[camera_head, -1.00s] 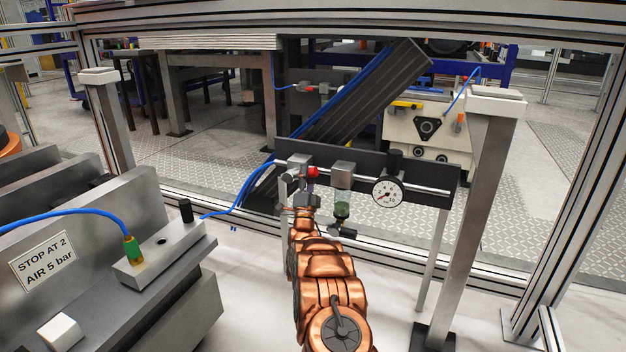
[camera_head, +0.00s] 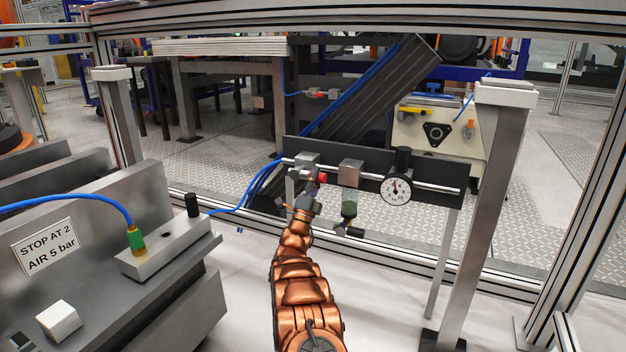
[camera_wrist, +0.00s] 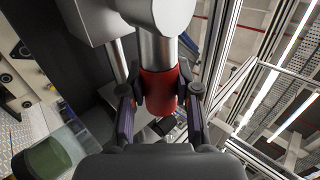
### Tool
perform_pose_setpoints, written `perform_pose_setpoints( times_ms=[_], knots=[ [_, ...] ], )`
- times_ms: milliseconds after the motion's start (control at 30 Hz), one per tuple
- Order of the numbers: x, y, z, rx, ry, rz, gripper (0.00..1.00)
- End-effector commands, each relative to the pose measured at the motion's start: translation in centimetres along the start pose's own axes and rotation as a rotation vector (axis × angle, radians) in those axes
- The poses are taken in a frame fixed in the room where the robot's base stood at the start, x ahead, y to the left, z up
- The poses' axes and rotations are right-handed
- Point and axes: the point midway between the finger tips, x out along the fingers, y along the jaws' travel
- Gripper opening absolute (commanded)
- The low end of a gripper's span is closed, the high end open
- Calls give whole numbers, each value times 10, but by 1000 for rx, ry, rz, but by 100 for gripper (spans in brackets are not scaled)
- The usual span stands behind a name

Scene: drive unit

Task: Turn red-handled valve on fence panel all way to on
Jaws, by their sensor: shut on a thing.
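The valve's red handle (camera_head: 322,178) is on the dark fence panel (camera_head: 430,187), by a grey valve block (camera_head: 306,161) on the air pipe. In the wrist view the red handle (camera_wrist: 160,92) is a short red sleeve on a grey metal stem. My gripper (camera_head: 309,196) has reached the valve from below. In the wrist view its fingers (camera_wrist: 161,98) stand on both sides of the red handle, shut on it. The gripper hides part of the valve in the head view.
Right of the valve are a filter unit with a green bowl (camera_head: 349,209) and a round pressure gauge (camera_head: 395,190). Blue hose (camera_head: 255,187) runs in from the left. A sign (camera_head: 45,246) reads "STOP AT 2 AIR 5 bar". Fence posts (camera_head: 491,190) stand at right.

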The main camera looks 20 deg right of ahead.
Motion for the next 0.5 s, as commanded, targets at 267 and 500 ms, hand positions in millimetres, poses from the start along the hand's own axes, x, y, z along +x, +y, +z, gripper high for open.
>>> perform_pose_setpoints(
  times_ms=[267, 500],
  knots=[
    [0, 2, -3, -2, 4, 2, 35],
    [0, 0, -1, -1, 1, 1, 58]
  ],
)
